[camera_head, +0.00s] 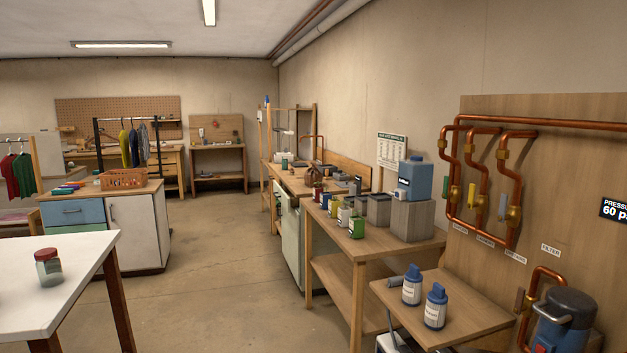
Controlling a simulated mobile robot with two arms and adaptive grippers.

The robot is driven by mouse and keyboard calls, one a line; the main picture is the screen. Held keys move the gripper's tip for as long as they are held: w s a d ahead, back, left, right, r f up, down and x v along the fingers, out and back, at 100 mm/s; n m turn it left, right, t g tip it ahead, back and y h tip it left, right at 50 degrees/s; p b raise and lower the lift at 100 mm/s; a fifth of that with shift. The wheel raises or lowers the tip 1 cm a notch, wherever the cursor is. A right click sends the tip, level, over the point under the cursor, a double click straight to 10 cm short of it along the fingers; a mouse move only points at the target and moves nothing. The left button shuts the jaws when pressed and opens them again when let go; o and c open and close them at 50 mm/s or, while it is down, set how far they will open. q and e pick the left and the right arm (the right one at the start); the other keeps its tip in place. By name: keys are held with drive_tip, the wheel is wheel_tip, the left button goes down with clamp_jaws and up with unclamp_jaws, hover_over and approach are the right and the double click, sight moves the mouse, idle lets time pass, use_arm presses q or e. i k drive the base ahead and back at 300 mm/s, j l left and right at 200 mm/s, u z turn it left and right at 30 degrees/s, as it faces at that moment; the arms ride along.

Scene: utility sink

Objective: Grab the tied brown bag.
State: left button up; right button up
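A small, dark brown, rounded thing (314,175) stands on the wooden counter along the right wall, at mid distance. It looks like the tied brown bag, but it is too small to make out the tie. It sits behind the row of cans, near a small white-topped container. Neither of my grippers shows in the head view.
A wooden bench (350,249) with cans, grey blocks and a blue jug (415,180) stands before that counter. A low table (470,322) with blue-capped bottles is nearer right. A white table (70,265) is at left. Concrete floor (215,265) between is clear.

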sight(312, 174)
drive_tip(key=i+j+u, duration=0.1)
drive_tip(key=i+u, duration=0.2)
drive_tip(key=i, duration=2.4)
drive_tip(key=j+u, duration=0.05)
drive_tip(key=j, duration=0.05)
